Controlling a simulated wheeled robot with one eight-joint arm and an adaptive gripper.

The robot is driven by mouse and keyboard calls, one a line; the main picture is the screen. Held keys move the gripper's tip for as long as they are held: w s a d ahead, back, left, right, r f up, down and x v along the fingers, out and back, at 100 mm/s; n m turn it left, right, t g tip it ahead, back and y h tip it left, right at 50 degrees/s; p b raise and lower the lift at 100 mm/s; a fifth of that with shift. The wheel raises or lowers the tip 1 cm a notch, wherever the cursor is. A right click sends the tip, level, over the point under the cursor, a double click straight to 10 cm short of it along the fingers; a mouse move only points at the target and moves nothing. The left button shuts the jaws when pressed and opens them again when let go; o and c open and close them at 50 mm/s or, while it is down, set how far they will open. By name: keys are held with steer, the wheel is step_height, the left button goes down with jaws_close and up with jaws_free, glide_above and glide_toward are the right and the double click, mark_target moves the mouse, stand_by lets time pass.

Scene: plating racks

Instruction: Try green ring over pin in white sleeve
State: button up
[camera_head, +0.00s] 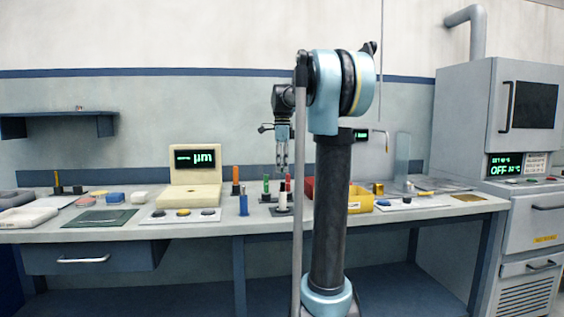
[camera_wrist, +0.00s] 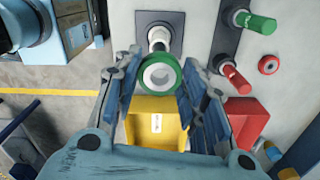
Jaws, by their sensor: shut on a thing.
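My gripper (camera_wrist: 158,78) is shut on the green ring (camera_wrist: 160,61), which sits between its fingertips with its hole facing the wrist camera. A pin in a white sleeve (camera_wrist: 158,36) stands on a dark square base (camera_wrist: 176,20) just beyond the ring in the wrist view. The ring's lower hole and the pin's tip appear close; whether they touch I cannot tell. In the head view my gripper (camera_head: 282,160) hangs above the white-sleeved pin (camera_head: 283,198), and the ring is too small to make out.
A green pin (camera_wrist: 255,22), a red pin (camera_wrist: 234,79) and a red ring (camera_wrist: 268,65) lie right of the sleeved pin. A yellow bin (camera_head: 361,200) is to the right on the bench.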

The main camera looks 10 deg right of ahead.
steer(key=shift+f, duration=1.8)
steer(key=shift+f, duration=0.2)
stand_by(0.8)
steer(key=shift+r, duration=0.2)
steer(key=shift+r, duration=1.8)
step_height(320, 180, up, 5)
steer(key=shift+f, duration=0.1)
steer(key=shift+f, duration=0.15)
steer(key=shift+f, duration=4)
